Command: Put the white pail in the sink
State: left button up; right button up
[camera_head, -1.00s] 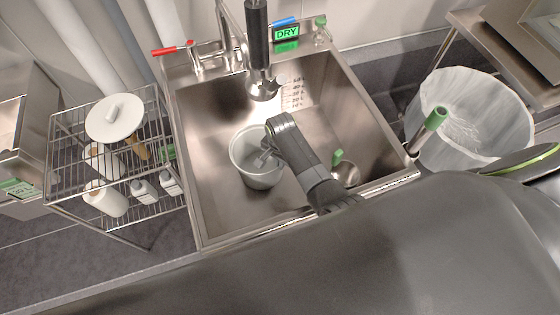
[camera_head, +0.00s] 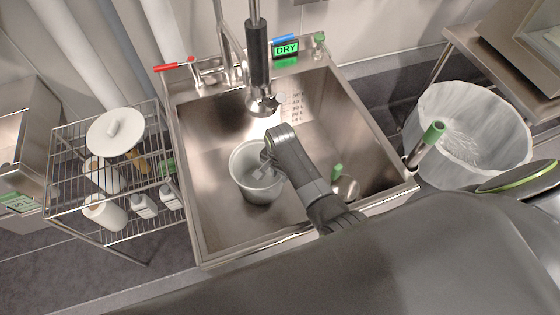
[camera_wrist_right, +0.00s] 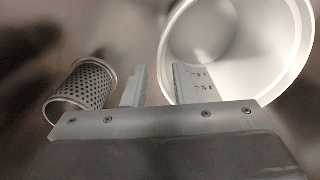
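The white pail (camera_head: 243,178) stands inside the steel sink (camera_head: 222,232), left of the middle of the basin. It looks upright, with its open mouth facing up. My right gripper (camera_head: 266,168) reaches down into the sink at the pail's right side, over its rim. In the right wrist view the two fingers (camera_wrist_right: 158,88) are apart with nothing visible between them. The pail (camera_wrist_right: 300,50) is at the right there, and one finger overlaps its near rim. I cannot tell whether that finger touches it. My left gripper is not in view.
A perforated steel cup (camera_wrist_right: 82,86) lies in the sink. A hanging spray head (camera_head: 262,102) and taps are at the back. A wire rack (camera_head: 60,190) with a white lid and bottles stands left; a lined bin (camera_head: 465,130) stands right.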

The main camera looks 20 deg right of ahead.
notch_tip(320, 180, up, 10)
jog(key=shift+p, duration=0.35)
jog(key=shift+r, duration=0.1)
